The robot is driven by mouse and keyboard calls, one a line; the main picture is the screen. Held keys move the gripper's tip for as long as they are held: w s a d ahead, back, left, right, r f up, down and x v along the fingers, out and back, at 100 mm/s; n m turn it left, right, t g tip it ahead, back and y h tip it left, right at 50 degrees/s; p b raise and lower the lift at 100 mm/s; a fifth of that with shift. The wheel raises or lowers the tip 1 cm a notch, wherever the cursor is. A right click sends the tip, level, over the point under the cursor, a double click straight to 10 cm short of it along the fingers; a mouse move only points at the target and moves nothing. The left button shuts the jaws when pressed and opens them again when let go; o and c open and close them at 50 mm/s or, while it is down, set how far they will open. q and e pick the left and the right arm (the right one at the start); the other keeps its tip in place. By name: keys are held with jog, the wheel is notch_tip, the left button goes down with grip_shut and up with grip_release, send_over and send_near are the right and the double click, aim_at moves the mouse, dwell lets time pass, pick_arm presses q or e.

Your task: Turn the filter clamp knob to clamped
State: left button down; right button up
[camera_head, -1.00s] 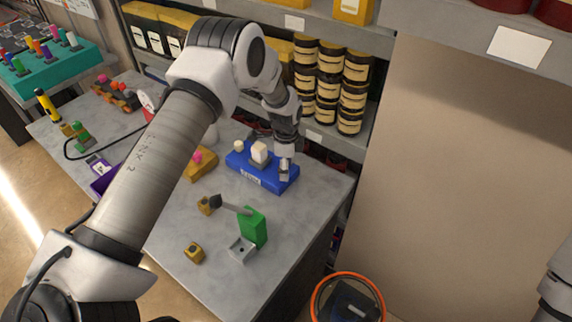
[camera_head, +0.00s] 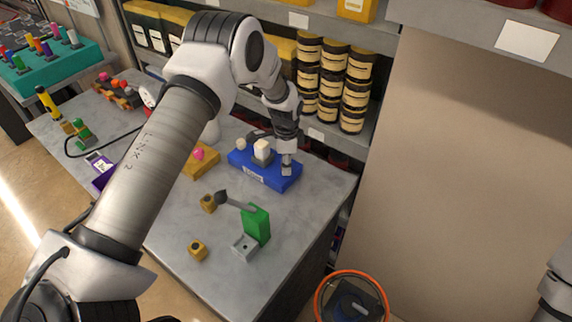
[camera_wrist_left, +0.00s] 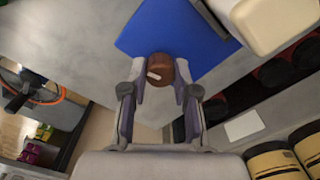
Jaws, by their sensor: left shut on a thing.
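The blue pump base (camera_head: 252,171) stands near the table's right back edge, with a white block on top and a label on its front. It also shows in the left wrist view (camera_wrist_left: 165,32). A round reddish-brown knob (camera_wrist_left: 160,68) with a white mark sits at the blue base's near edge in that view. My left gripper (camera_head: 287,171) points down at the right end of the base. In the left wrist view its fingers are on both sides of the knob and shut on it. In the head view the gripper hides the knob. My right gripper is out of view.
A green block (camera_head: 256,226) with a grey lever stands in front of the pump, and a small yellow block (camera_head: 197,250) lies nearer. Stacked black jars (camera_head: 333,82) fill the shelf behind. An orange-rimmed bin (camera_head: 350,275) stands beyond the table's right edge.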

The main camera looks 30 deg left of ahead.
pick_arm(q)
jog(key=n, duration=0.2)
jog(key=n+b, duration=0.1)
jog(key=shift+s+f+n, duration=0.15)
jog(key=shift+f+n, duration=0.15)
jog(key=shift+n, duration=0.1)
jog(key=n, duration=0.3)
jog(key=shift+n, duration=0.3)
jog(key=n, duration=0.3)
jog(key=shift+n+b, duration=0.3)
jog(key=shift+n, duration=2.2)
jog(key=c, duration=0.9)
grip_release()
jog(key=shift+r, duration=0.1)
jog(key=shift+w, duration=0.2)
